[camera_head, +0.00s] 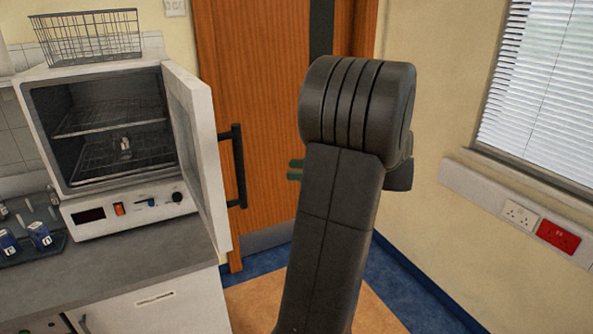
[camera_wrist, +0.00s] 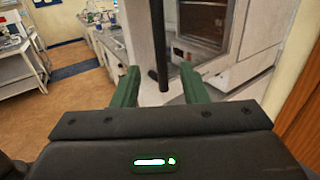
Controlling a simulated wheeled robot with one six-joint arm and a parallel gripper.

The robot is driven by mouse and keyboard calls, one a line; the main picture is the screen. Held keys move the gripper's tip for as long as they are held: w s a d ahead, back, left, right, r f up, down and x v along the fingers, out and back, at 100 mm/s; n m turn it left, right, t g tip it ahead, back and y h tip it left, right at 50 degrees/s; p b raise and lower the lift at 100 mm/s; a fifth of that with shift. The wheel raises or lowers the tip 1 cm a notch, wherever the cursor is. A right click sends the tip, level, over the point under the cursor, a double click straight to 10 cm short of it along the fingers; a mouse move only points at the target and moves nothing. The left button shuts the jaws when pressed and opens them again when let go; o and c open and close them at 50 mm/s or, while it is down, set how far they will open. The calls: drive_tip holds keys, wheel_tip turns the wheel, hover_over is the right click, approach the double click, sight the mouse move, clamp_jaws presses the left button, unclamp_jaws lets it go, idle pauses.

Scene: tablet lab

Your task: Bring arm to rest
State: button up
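My arm (camera_head: 340,230) rises upright in the middle of the head view, with its dark elbow joint at the top. Beyond the fingers stand the black handle (camera_wrist: 158,50) and open door of the oven. The handle lies ahead of the fingers; I cannot tell the exact gap.
The white oven (camera_head: 130,205) stands on the grey bench at left, its door (camera_head: 205,150) swung open, a small object on a rack inside. A wire basket (camera_head: 85,38) sits on top. A tray with blue-labelled containers (camera_head: 40,236) is beside it. A wooden door (camera_head: 260,110) stands behind.

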drive_tip(key=shift+a, duration=0.1)
drive_tip(key=p, duration=0.3)
hover_over(243, 197)
drive_tip(key=w, duration=0.1)
drive_tip(key=shift+a, duration=0.1)
idle(0.4)
